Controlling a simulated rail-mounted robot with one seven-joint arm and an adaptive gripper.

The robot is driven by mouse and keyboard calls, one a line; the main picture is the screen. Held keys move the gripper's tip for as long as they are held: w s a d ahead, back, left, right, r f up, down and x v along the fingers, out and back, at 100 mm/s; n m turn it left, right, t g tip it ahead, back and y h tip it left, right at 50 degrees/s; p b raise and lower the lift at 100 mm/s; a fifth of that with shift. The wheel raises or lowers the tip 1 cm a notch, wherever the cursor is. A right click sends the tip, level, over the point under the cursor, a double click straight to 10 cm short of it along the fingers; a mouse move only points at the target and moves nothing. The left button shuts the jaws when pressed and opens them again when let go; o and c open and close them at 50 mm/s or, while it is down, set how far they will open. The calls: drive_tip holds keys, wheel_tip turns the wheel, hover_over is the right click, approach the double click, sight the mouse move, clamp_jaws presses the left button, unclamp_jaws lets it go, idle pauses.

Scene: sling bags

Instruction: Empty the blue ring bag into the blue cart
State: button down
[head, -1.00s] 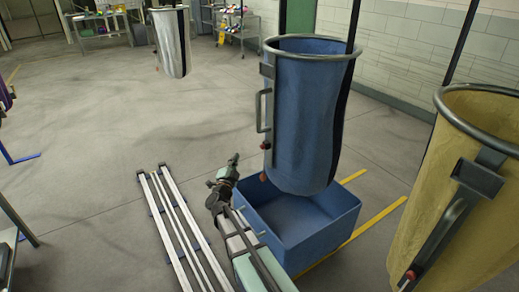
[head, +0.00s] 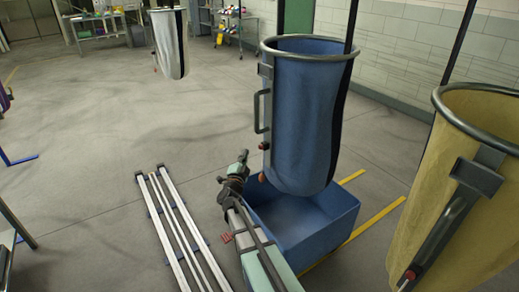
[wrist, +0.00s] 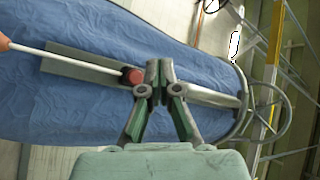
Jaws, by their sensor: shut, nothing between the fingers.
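The blue ring bag (head: 300,120) hangs upright from its metal ring, above the blue cart (head: 325,235). It fills much of the wrist view (wrist: 70,105). A side handle (head: 259,112) runs down its left side, with a red knob (head: 264,146) at the lower end and an orange tip (head: 261,178) below. In the wrist view the red knob (wrist: 136,76) is just left of my fingertips, and a white cord (wrist: 75,59) runs to an orange piece (wrist: 4,42). My gripper (wrist: 160,68) is shut and empty; in the head view (head: 244,156) it is beside the bag's lower left.
A yellow bag (head: 450,190) hangs at the right and a white bag (head: 170,45) at the back left. Rails (head: 180,225) lie on the floor left of my arm. A stocked trolley (head: 232,25) stands at the back. Open floor lies to the left.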

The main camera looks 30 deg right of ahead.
drive_tip(key=shift+w+d+b, duration=0.15)
drive_tip(key=shift+d+b, duration=0.35)
drive_tip(key=shift+d, duration=1.4)
drive_tip(key=shift+d, duration=0.15)
drive_tip(key=shift+d, duration=0.25)
drive_tip(key=shift+w+d+b, duration=0.1)
drive_tip(key=shift+d+b, duration=0.4)
drive_tip(key=shift+d, duration=0.1)
idle(1.0)
drive_tip(key=shift+a, duration=1)
drive_tip(key=shift+a, duration=0.15)
drive_tip(key=a, duration=0.3)
drive_tip(key=a+p, duration=0.1)
drive_tip(key=shift+s+a, duration=0.3)
drive_tip(key=shift+a, duration=0.05)
